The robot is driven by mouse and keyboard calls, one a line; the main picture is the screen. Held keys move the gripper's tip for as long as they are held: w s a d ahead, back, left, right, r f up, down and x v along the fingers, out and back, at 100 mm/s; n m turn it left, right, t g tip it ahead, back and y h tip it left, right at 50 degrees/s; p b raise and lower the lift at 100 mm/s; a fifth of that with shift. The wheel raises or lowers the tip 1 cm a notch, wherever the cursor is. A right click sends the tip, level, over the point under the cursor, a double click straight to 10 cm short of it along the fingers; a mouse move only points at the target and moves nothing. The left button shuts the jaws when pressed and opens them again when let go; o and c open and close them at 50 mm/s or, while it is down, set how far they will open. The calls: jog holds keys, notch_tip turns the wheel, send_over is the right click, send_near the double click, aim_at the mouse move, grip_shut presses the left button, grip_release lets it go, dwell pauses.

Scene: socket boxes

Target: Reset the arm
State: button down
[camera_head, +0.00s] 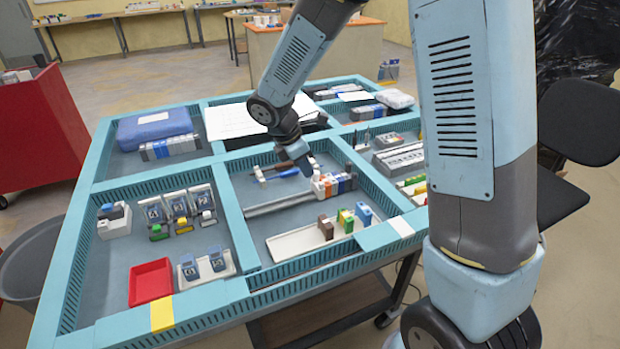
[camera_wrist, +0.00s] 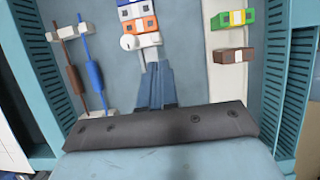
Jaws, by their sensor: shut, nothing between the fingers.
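My gripper (camera_wrist: 155,68) is shut and empty in the wrist view, its two fingers pressed together and pointing toward a row of blocks. In the head view, my gripper (camera_head: 306,168) hangs over the middle compartment of the table (camera_head: 158,346), just left of and above the row of white, orange and blue blocks (camera_head: 335,184). In the wrist view, the row (camera_wrist: 138,22) lies just beyond the fingertips. Whether the fingers touch the nearest white block cannot be told.
Two screwdrivers (camera_wrist: 93,75) lie on a white rack left of my gripper. A white tray (camera_head: 290,243) with brown, green and blue blocks is in front. A red tray (camera_head: 151,281) and several socket boxes (camera_head: 178,206) fill the left compartment. Teal walls divide the table.

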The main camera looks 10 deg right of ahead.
jog(key=s+d+r+m+y, duration=0.1)
jog(key=s+d+r+m, duration=0.2)
jog(key=r, duration=0.2)
jog(key=s+d+r+m+t, duration=0.1)
jog(key=s+d+r+m, duration=0.2)
jog(key=r, duration=0.3)
jog(key=s+d+r+m+y, duration=0.1)
jog(key=s+d+r+m, duration=0.2)
jog(key=d+r+m, duration=0.15)
jog(key=s+d+r+m+t+y, duration=0.1)
jog(key=s+d+r+m, duration=0.2)
jog(key=s+m, duration=0.2)
jog(key=s+d+r+m+t+y, duration=0.1)
jog(key=s+d+r+m+t, duration=0.1)
jog(key=s+m, duration=0.4)
jog(key=s+d+r, duration=0.1)
jog(key=s, duration=0.2)
jog(key=shift+d, duration=0.4)
dwell(0.5)
